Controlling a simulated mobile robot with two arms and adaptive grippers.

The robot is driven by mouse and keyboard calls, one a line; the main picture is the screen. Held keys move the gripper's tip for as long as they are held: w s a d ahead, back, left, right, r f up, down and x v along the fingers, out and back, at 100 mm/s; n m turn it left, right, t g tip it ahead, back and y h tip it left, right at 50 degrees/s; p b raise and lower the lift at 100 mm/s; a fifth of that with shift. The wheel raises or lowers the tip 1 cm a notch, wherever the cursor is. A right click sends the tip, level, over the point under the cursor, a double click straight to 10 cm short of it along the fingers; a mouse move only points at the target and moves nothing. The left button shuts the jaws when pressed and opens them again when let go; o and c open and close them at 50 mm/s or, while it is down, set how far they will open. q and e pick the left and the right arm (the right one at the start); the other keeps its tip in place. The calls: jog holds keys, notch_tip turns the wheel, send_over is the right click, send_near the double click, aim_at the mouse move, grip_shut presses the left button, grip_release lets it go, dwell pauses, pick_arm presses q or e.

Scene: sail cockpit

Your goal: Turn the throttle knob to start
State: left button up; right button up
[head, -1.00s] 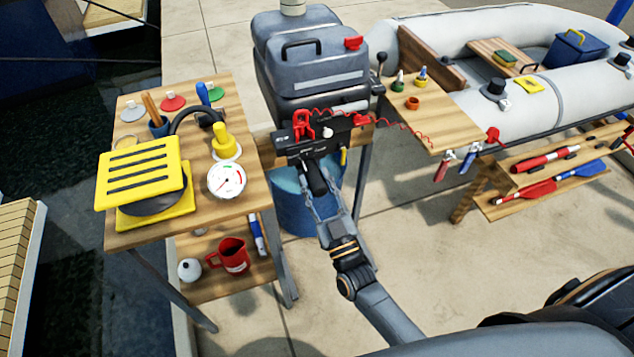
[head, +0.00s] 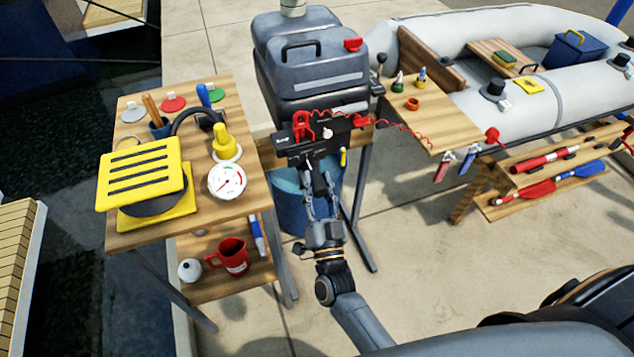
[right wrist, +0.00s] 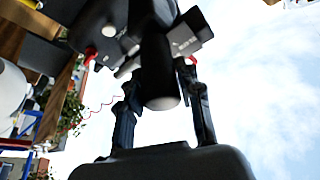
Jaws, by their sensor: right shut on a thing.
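The throttle knob is the black grip (head: 319,184) at the end of the outboard motor's tiller, below the black control housing (head: 318,140). My right gripper (head: 320,200) is at the grip, with one finger on each side, and is shut on it. In the right wrist view the grip (right wrist: 159,75) points down between the two fingers of the gripper (right wrist: 162,110). Any marking for start on the grip is too small to read. My left gripper is not in view.
The grey outboard motor (head: 310,70) stands behind the tiller, with a blue tub (head: 290,205) below. A wooden table (head: 125,238) with a pump and gauge stands at the left. A wooden side shelf (head: 445,125) and an inflatable boat (head: 440,40) are at the right.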

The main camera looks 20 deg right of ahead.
jog(key=shift+m+h, duration=0.4)
jog(key=shift+m, duration=0.3)
jog(key=o, duration=1.2)
jog(key=shift+c, duration=0.2)
jog(key=v, duration=1.2)
jog(key=shift+r, duration=0.15)
